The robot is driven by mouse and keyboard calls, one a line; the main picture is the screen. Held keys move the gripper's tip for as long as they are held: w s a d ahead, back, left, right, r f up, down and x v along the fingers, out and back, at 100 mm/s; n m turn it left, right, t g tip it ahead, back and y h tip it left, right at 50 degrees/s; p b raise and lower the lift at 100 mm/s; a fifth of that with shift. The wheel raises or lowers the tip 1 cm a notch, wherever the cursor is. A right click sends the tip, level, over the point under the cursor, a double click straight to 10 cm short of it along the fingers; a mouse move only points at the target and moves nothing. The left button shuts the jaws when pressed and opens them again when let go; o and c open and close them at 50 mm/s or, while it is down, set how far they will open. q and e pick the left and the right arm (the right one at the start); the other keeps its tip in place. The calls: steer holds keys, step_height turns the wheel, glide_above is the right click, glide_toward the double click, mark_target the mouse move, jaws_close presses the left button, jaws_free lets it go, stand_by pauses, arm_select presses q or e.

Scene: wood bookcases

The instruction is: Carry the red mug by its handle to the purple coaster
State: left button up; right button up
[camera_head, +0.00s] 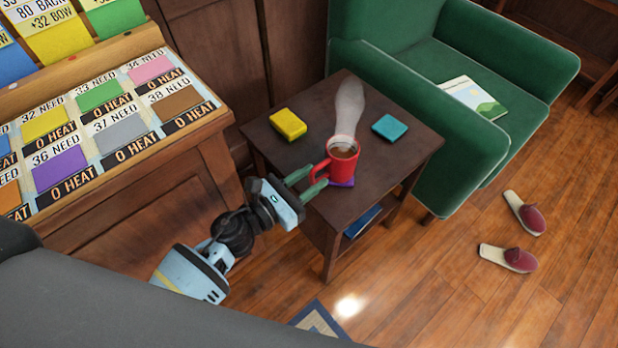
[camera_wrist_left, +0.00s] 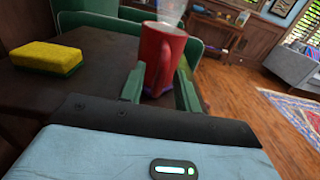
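The red mug (camera_head: 345,163) stands upright on the side table, with brown drink inside and pale steam above. The purple coaster (camera_head: 342,183) shows under its front edge; the mug covers most of it. The mug's handle points toward my left gripper (camera_head: 319,176). The gripper's green fingers are apart, on either side of the handle, with gaps visible beside it. In the left wrist view, the mug (camera_wrist_left: 163,52) stands beyond the open fingers (camera_wrist_left: 160,88), handle between them, with a bit of purple below. My right gripper is not in view.
The dark side table (camera_head: 385,170) also holds a yellow sponge (camera_head: 288,124) and a teal square (camera_head: 390,127). A green armchair (camera_head: 455,150) with a book (camera_head: 474,98) stands behind right. A wooden card rack (camera_head: 110,120) is at left. Slippers (camera_head: 509,258) lie on the floor.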

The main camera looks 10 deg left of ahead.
arm_select(q)
steer(key=shift+r, duration=0.25)
steer(key=v, duration=1.2)
steer(key=shift+b, duration=0.45)
steer(key=shift+f, duration=0.1)
